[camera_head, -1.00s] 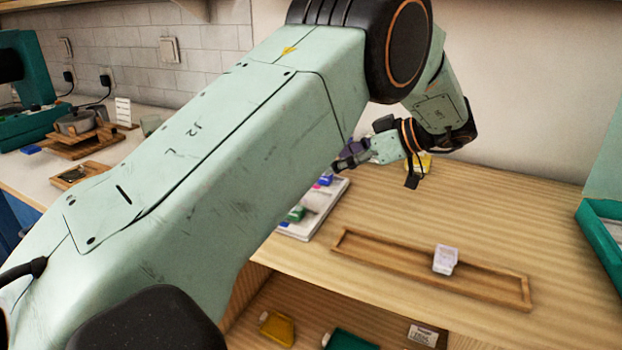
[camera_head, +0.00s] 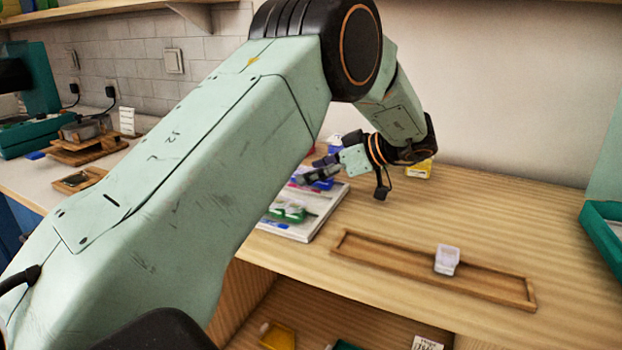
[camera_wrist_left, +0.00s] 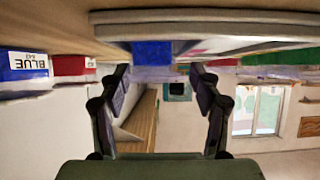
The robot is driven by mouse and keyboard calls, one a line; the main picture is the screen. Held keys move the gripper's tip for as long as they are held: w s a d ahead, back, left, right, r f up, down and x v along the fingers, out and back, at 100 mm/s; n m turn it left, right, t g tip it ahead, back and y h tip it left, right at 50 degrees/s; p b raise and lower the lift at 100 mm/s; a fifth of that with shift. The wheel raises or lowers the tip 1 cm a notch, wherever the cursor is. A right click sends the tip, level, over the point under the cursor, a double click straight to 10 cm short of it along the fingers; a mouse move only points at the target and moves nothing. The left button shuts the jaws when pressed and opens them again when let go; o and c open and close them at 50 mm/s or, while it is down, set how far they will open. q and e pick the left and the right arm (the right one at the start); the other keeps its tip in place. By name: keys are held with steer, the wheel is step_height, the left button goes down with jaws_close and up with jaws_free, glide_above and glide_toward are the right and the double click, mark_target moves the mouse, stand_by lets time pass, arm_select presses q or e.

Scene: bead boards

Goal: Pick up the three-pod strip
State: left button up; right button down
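A white board (camera_head: 325,212) lies on the wooden counter. A green piece with pale parts (camera_head: 288,212) and a blue piece (camera_head: 322,183) lie on it. I cannot tell which piece is the three-pod strip. My left gripper (camera_head: 318,169) is over the board's far part, near the blue piece. In the left wrist view, the open left gripper (camera_wrist_left: 160,85) has nothing between its fingers. A blue block (camera_wrist_left: 152,54) shows beyond them by the board's edge (camera_wrist_left: 200,29), with green pieces (camera_wrist_left: 280,58) to the right. My arm partly hides the board.
A long wooden tray (camera_head: 375,258) holds a white labelled piece (camera_head: 447,260). A yellow box (camera_head: 419,169) stands behind my wrist. A teal bin (camera_head: 600,225) is at the right.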

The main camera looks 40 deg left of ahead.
arm_select(q)
steer(key=shift+c, duration=0.8)
steer(key=shift+d+r, duration=0.1)
steer(key=shift+d, duration=0.1)
steer(key=c, duration=0.4)
steer(key=shift+a, duration=0.15)
steer(key=c, duration=0.4)
steer(key=shift+c, duration=0.7)
step_height(320, 180, up, 18)
steer(key=p, duration=0.5)
steer(key=shift+p, duration=0.35)
step_height(320, 180, up, 10)
steer(key=p, duration=1)
